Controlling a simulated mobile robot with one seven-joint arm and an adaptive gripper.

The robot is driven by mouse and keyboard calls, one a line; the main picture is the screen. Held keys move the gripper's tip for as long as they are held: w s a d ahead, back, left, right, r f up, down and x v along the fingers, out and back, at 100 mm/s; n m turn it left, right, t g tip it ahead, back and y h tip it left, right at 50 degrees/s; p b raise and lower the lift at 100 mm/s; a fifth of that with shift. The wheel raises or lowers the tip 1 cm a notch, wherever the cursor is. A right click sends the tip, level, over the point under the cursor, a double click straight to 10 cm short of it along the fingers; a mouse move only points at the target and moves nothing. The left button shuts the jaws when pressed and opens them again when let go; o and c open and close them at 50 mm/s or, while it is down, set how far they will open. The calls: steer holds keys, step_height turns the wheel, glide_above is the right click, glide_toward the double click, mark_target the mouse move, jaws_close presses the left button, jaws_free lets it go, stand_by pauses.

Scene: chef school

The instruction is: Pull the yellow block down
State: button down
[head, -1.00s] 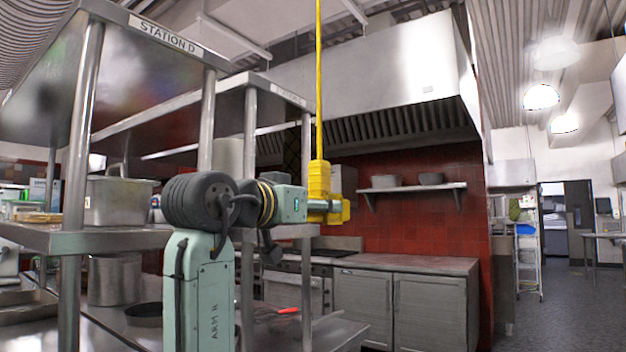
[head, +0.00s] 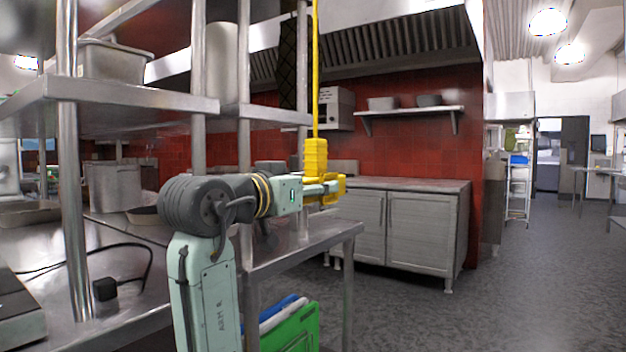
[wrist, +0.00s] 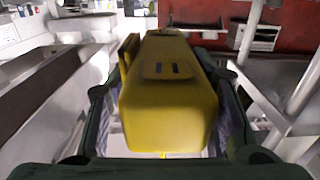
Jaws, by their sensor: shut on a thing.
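The yellow block (head: 316,155) hangs upright on a taut yellow cord (head: 315,70) that runs up out of the head view. My gripper (head: 325,190) holds it at its lower part, with yellow showing around the fingers. In the wrist view the block (wrist: 168,100) fills the middle, with a dark finger on each side of it. My gripper is shut on the block. The fingers hide part of its sides.
Steel shelving (head: 150,110) with pots stands at left, close behind my arm. A steel table (head: 300,240) lies beneath my gripper, with green and blue boards (head: 290,325) below it. Grey cabinets (head: 400,225) stand behind. The floor (head: 520,290) at right is open.

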steer(key=shift+w+a+f, duration=0.2)
steer(key=shift+a, duration=0.15)
steer(key=c, duration=1)
jaws_free()
steer(key=shift+a, duration=0.1)
steer(key=shift+o, duration=0.2)
steer(key=shift+s, duration=0.25)
steer(key=v, duration=1.1)
steer(key=shift+s+a, duration=0.2)
